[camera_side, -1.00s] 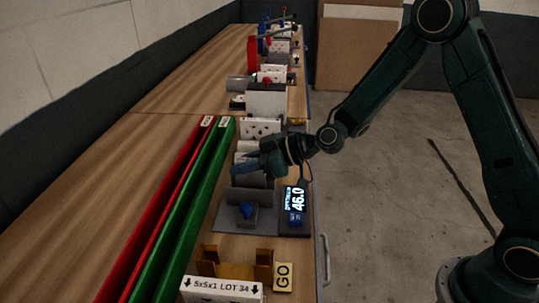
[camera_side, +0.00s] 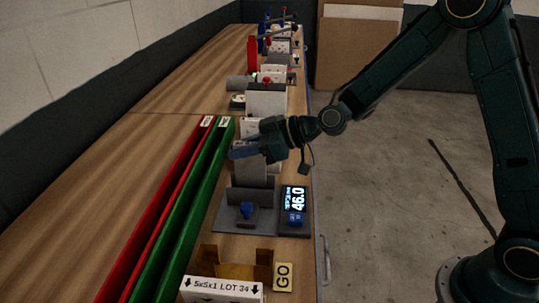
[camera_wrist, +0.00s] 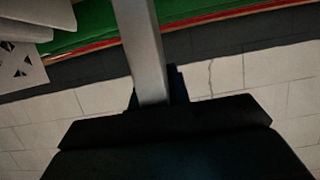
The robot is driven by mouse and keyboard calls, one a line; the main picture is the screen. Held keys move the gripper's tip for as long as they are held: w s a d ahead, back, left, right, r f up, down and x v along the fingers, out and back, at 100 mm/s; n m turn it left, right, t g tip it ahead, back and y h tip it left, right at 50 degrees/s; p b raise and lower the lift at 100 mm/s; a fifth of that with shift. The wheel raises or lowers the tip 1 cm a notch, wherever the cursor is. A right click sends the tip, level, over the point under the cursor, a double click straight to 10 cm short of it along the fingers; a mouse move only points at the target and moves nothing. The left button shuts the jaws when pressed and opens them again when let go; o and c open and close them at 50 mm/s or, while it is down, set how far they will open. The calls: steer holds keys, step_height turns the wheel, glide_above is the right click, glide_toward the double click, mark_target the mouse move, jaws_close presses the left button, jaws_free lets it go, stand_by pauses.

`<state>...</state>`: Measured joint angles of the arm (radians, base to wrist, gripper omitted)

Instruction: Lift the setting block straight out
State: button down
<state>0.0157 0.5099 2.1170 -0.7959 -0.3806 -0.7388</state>
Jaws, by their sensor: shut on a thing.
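My gripper (camera_side: 246,150) is above the grey gauge fixture (camera_side: 228,221), its blue fingers pointing left in the side view. It is shut on a grey block, which I take to be the setting block (camera_side: 252,176); it hangs below the fingers. In the wrist view the grey block (camera_wrist: 145,45) runs as a narrow bar up from between the dark fingers. The fixture has a blue part (camera_side: 247,210) at its middle. A display (camera_side: 295,204) beside it reads 46.0. I cannot tell from the side view whether the block's lower end is clear of the fixture.
A green rail (camera_side: 185,210) and a red rail (camera_side: 160,205) run along the left. More white items stand behind my gripper.

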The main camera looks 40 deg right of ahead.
step_height(320, 180, up, 16)
stand_by(0.5)
steer(key=shift+f, duration=0.1)
stand_by(0.4)
